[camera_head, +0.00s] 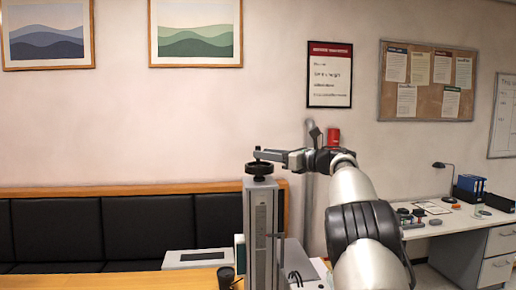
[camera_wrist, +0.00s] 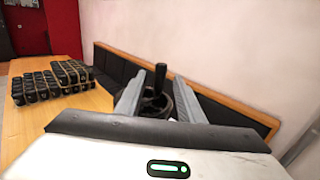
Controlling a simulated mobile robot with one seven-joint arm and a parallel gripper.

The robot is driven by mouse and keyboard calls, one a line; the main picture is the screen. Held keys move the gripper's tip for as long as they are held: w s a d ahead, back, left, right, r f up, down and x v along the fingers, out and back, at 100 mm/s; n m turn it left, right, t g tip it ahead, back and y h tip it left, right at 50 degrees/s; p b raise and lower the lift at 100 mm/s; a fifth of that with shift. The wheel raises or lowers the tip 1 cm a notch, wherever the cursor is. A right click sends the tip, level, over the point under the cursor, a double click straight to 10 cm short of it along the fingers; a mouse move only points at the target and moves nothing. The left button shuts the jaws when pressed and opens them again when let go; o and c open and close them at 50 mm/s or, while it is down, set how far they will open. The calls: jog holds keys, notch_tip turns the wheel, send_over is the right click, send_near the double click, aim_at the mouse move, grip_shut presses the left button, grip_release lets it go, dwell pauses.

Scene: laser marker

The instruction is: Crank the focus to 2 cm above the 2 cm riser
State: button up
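A black handwheel (camera_head: 259,168) tops the grey column (camera_head: 262,215), which has a scale strip down its front. In the wrist view the wheel (camera_wrist: 154,106) lies beyond and between my fingers, with its upright black crank handle (camera_wrist: 160,78). My gripper (camera_head: 262,154) reaches in from the right, level, just above the wheel. In the wrist view my gripper (camera_wrist: 159,82) is open, one finger on each side of the handle, with a visible gap on both sides. The scale reading is too small to read. I cannot make out the riser or the laser spot.
A light grey box (camera_head: 195,258) and a dark cup (camera_head: 226,276) stand left of the column. Black padded seating (camera_head: 130,230) runs along the wall. A white desk (camera_head: 450,220) is at right.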

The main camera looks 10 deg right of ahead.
aim_at(258, 163)
jog(key=shift+p+x, duration=0.6)
jog(key=shift+x, duration=1.25)
grip_shut()
jog(key=shift+f+b, duration=0.1)
jog(key=shift+b, duration=0.3)
